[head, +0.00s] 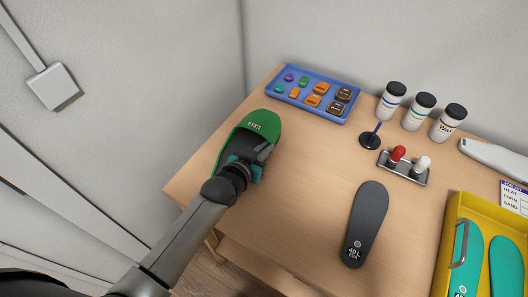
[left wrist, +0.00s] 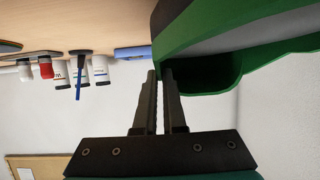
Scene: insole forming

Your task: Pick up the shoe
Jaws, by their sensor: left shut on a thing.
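The green shoe (head: 262,122), a slipper-like shape with a dark opening, is at the left edge of the table in the head view. My left gripper (head: 265,152) reaches over it from the front and is shut on its near part. In the left wrist view the fingers (left wrist: 164,78) meet the green rim of the shoe (left wrist: 225,65), which fills the upper right. The gripper and arm hide part of the shoe in the head view. I cannot tell whether the shoe is clear of the tabletop. My right gripper is not in view.
A dark insole (head: 364,225) lies mid-table. A blue tray (head: 337,117) with small coloured pieces is at the back, beside several white bottles (head: 423,108). A pen stand (head: 370,140) and a red-and-white-knobbed block (head: 402,170) stand nearby. A yellow tray (head: 447,232) holds teal insoles at right.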

